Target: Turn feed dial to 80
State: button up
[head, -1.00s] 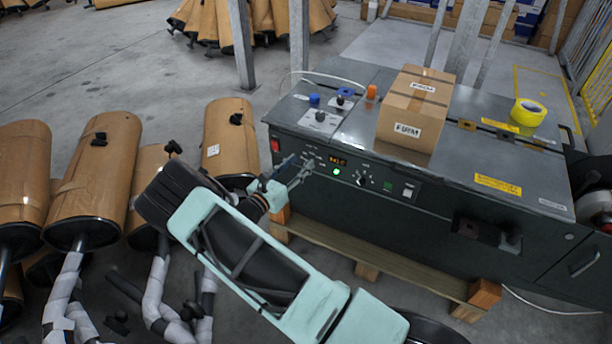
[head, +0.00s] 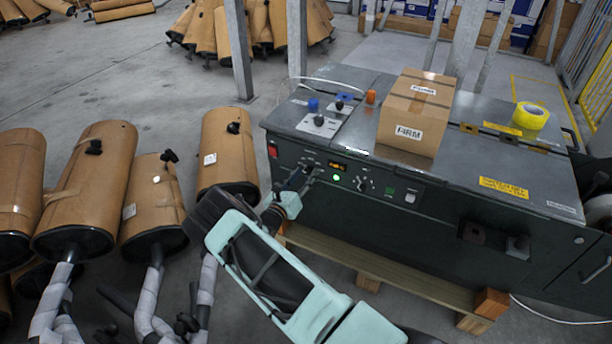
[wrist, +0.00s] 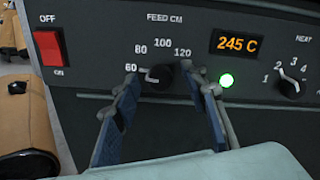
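The feed dial (wrist: 158,77) is a black knob on the dark panel in the wrist view, under the label FEED CM, with 60, 80, 100 and 120 around it. Its white pointer is toward the left, near 60. My gripper (wrist: 170,88) is open, with one finger to the left of the dial and one to the right. Gaps show between the fingers and the knob; I cannot tell how deep the fingertips reach. In the head view my gripper (head: 303,175) is at the left part of the machine's front panel and largely hides the dial.
A red OFF/ON switch (wrist: 47,49) is left of the dial. A display (wrist: 237,43) reads 245 C above a lit green lamp (wrist: 226,80). The heat knob (wrist: 289,86) is at right. A cardboard box (head: 415,112) and yellow tape (head: 531,115) sit on the machine. Wrapped mufflers (head: 95,185) stand left.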

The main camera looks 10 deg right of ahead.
jog(key=shift+w+d, duration=0.35)
jog(key=shift+w, duration=0.15)
grip_shut()
jog(key=shift+m, duration=0.4)
jog(key=m, duration=0.3)
jog(key=shift+s+m, duration=0.1)
jog(key=shift+m, duration=2.1)
